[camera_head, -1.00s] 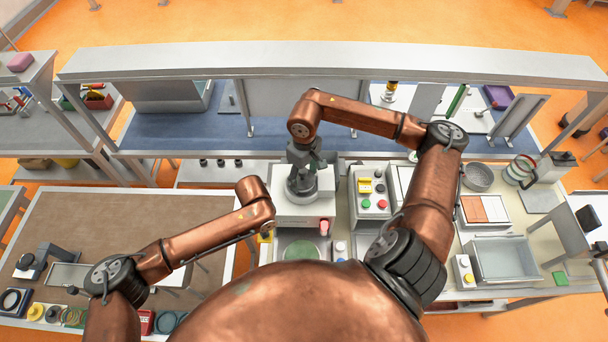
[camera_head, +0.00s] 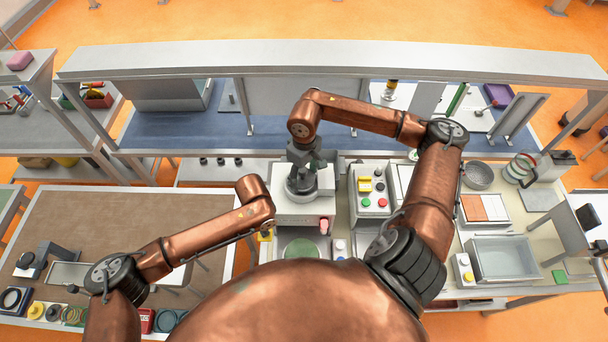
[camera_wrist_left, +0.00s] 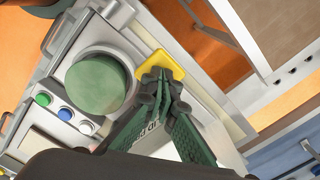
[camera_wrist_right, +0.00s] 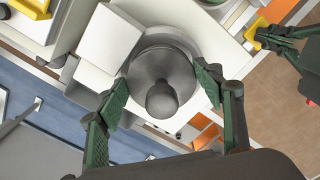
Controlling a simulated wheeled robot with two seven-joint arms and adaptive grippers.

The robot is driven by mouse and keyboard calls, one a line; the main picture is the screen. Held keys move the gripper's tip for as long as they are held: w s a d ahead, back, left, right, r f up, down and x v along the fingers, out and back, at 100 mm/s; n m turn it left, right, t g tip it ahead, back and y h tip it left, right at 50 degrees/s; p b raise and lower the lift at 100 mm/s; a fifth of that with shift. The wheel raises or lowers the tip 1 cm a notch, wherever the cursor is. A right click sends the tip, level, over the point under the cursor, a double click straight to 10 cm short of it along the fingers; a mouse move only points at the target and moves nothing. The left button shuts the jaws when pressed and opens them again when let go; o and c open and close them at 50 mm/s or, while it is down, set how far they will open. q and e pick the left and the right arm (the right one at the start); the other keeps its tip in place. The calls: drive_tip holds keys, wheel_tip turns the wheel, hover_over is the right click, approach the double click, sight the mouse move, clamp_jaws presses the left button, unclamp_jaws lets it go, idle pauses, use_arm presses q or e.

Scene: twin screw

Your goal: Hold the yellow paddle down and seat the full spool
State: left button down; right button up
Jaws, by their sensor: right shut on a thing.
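The yellow paddle (camera_wrist_left: 163,66) sits beside a round part with a green disc (camera_wrist_left: 97,84) in the left wrist view. My left gripper (camera_wrist_left: 158,76) is shut, its fingertips at the paddle and seemingly touching it. It also shows with the paddle in the right wrist view (camera_wrist_right: 264,36). A dark grey round spool-like part with a knob (camera_wrist_right: 160,98) lies between the fingers of my right gripper (camera_wrist_right: 160,88), which is shut on it. In the head view this grey part (camera_head: 301,187) is below my right gripper (camera_head: 305,156), over the white machine. Whether it is seated is hidden.
A control box with red and green buttons (camera_head: 373,190) stands right of the machine. A grey tray (camera_head: 503,260) lies farther right. A long shelf (camera_head: 330,62) spans the back.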

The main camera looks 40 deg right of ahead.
sight(305, 179)
drive_tip(key=shift+f, duration=0.25)
drive_tip(key=shift+f, duration=0.65)
drive_tip(key=shift+f, duration=0.3)
use_arm(q)
drive_tip(key=shift+s, duration=0.15)
use_arm(e)
drive_tip(key=shift+s+f, duration=0.15)
drive_tip(key=shift+f, duration=0.15)
